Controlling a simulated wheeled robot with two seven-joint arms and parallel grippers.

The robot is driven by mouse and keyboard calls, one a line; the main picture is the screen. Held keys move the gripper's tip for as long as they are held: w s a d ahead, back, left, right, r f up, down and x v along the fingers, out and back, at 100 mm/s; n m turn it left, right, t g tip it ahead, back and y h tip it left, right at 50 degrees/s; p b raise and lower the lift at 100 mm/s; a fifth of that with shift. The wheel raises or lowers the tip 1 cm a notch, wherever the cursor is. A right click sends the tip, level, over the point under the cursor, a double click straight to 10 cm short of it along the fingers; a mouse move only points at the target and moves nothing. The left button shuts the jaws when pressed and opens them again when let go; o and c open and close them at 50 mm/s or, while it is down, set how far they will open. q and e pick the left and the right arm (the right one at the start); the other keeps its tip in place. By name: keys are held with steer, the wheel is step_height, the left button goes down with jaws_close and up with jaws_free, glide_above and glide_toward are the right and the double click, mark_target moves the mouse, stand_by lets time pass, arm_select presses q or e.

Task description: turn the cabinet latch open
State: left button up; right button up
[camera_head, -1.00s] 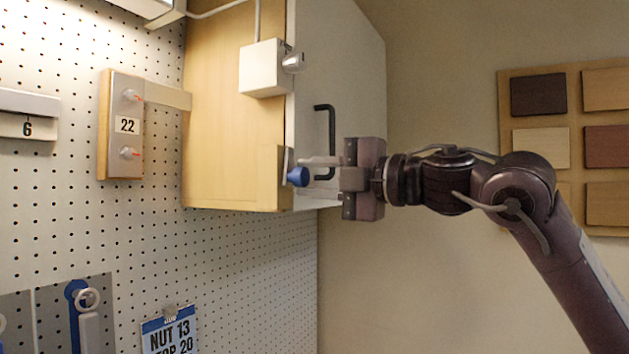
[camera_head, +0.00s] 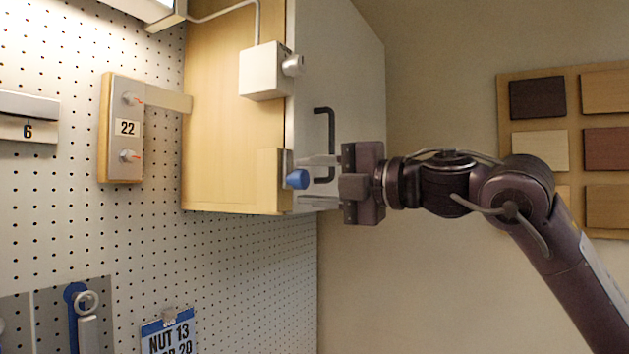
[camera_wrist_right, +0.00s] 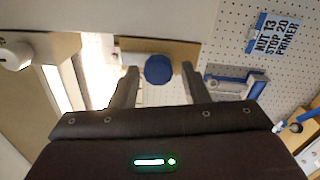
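The latch has a round blue knob (camera_head: 297,179) on the lower front edge of the wooden cabinet (camera_head: 232,125), beside its grey door (camera_head: 345,75). My right gripper (camera_head: 315,180) is open in front of the knob, its two fingers pointing left toward it, one higher and one lower. In the right wrist view the blue knob (camera_wrist_right: 159,69) shows between the two spread fingertips, with gaps on both sides. I cannot tell whether the tips reach past the knob's face. My left gripper is not in view.
A black door handle (camera_head: 331,130) stands just behind my right fingers. A white box with a round knob (camera_head: 265,72) is fixed above the latch. A pegboard (camera_head: 250,270) with tools and signs lies left and below. Wood samples (camera_head: 540,98) hang at right.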

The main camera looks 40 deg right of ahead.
steer(key=shift+o, duration=0.7)
steer(key=shift+s+d+b, duration=0.1)
steer(key=shift+s+b, duration=0.2)
steer(key=b+v, duration=0.3)
steer(key=v, duration=0.4)
steer(key=shift+b, duration=0.3)
steer(key=shift+s, duration=0.1)
